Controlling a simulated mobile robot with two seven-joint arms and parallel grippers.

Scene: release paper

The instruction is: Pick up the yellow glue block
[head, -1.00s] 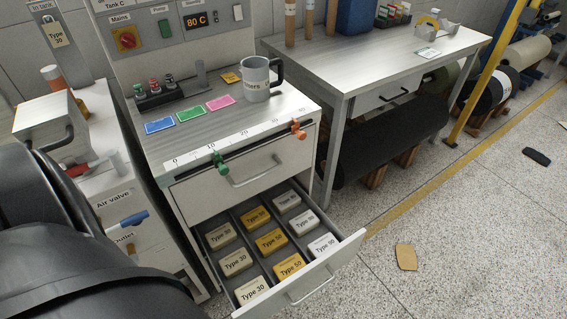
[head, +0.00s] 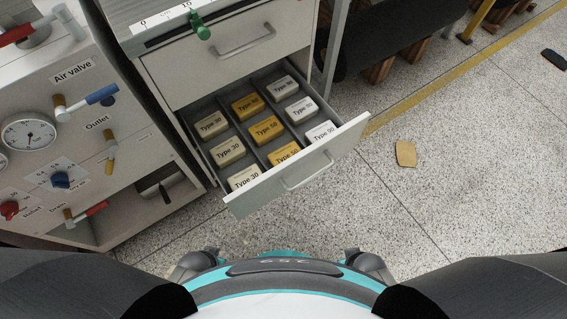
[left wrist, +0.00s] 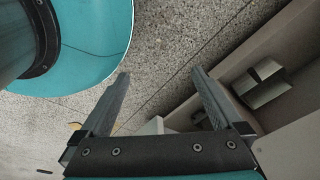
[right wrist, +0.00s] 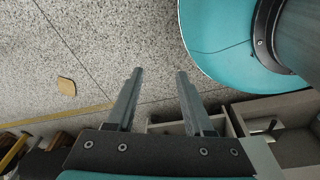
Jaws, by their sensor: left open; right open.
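Yellow blocks labelled "Type 50" lie in the middle column of the open drawer (head: 243,206) in the head view. They form a row from back (head: 247,106) through the middle (head: 266,130) to the front (head: 285,153). Beige "Type 30" blocks (head: 228,152) fill the left column and whitish blocks (head: 300,110) the right one. My left gripper (left wrist: 160,76) is open and empty in the left wrist view, above the floor. My right gripper (right wrist: 160,74) is open and empty in the right wrist view. Neither gripper shows in the head view.
A closed drawer with a handle (head: 243,40) is above the open one. A cabinet with a gauge (head: 28,133) and valves stands at the left. The speckled floor to the right is mostly clear, with a small brown piece (head: 405,153) on it.

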